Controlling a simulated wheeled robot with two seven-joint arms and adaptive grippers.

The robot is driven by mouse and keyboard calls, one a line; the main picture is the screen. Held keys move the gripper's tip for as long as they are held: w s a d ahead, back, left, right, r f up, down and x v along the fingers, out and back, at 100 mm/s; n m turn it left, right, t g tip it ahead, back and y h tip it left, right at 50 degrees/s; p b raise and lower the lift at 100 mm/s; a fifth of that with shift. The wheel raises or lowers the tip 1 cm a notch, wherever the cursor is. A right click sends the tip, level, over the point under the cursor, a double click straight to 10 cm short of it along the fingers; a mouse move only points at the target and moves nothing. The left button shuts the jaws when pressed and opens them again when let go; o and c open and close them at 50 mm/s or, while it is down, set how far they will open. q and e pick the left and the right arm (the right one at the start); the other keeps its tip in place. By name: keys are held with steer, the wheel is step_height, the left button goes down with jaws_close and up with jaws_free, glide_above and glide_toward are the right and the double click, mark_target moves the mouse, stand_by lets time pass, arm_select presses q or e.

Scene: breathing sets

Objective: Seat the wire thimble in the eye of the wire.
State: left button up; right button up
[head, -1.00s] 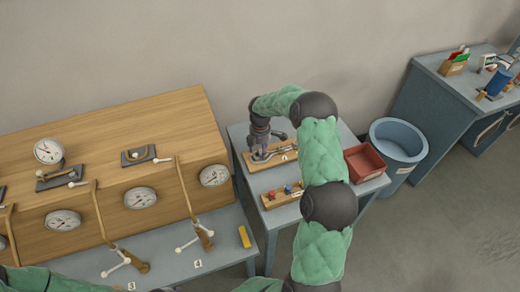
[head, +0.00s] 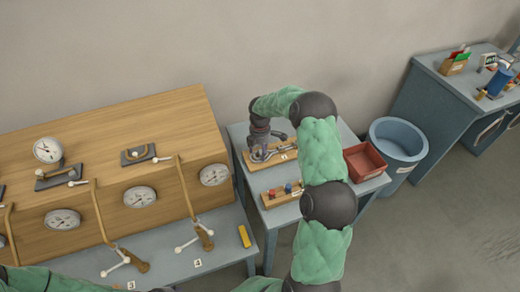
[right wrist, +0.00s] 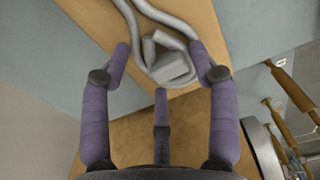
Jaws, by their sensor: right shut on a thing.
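The wire (head: 283,151) lies along a wooden board (head: 250,163) on the small blue-grey table. In the right wrist view its grey strands (right wrist: 133,22) bend round into an eye. A grey thimble (right wrist: 172,68) with two prongs sits within the eye's bend; how deep it is seated I cannot tell. My right gripper (head: 261,156) is low over the board's left end. In the right wrist view its purple fingers (right wrist: 160,48) stand on either side of the thimble and eye, shut on the thimble; the exact contact is unclear. My left gripper is out of view.
A second board (head: 270,199) with small coloured parts lies in front on the same table. A red tray (head: 365,162) stands at the right, beside a blue bin (head: 398,140). A wooden gauge cabinet (head: 110,150) stands close at the left.

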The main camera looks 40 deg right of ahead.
mark_target(260, 150)
steer(key=shift+f, duration=0.1)
steer(key=o, duration=1.4)
step_height(260, 150, up, 12)
steer(key=shift+r, duration=0.1)
